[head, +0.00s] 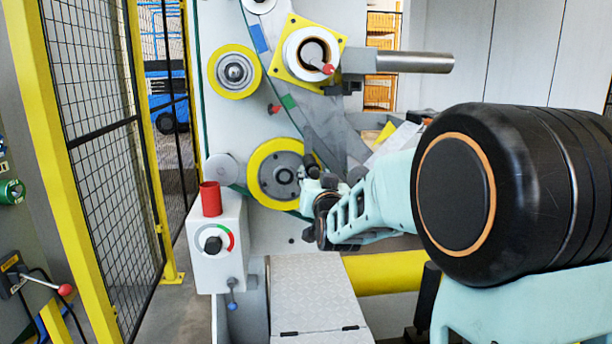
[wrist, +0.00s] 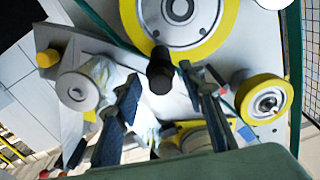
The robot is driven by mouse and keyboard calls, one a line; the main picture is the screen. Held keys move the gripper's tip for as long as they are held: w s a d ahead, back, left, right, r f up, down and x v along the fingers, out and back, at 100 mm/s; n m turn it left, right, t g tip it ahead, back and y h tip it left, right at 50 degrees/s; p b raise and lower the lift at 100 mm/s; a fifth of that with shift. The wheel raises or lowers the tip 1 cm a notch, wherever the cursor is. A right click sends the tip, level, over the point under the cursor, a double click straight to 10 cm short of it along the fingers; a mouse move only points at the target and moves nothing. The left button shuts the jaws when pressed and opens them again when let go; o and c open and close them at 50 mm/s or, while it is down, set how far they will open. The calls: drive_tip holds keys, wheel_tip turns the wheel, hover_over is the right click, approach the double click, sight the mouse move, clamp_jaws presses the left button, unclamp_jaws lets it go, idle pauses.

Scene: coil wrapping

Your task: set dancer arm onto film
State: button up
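My gripper (head: 312,176) is in front of the lower large yellow-rimmed roller (head: 257,176) in the head view. In the wrist view my gripper (wrist: 160,76) has its two dark fingers apart, with a black cylindrical knob (wrist: 160,72) between the fingertips and gaps on both sides. The knob seems to belong to the dancer arm, but the arm's body is mostly hidden. A grey, partly see-through strip (head: 322,128), perhaps the film, runs down behind my gripper. I cannot tell whether the dancer arm touches it.
A smaller yellow-rimmed roller (head: 234,72) and a yellow square plate (head: 291,64) with a white roll sit above. A metal bar (head: 415,62) juts out right. A control box (head: 217,243) with a red cup (head: 211,199) stands left. A mesh fence (head: 92,80) bounds the left side.

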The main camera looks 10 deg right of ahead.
drive_tip(key=shift+w, duration=0.85)
clamp_jaws()
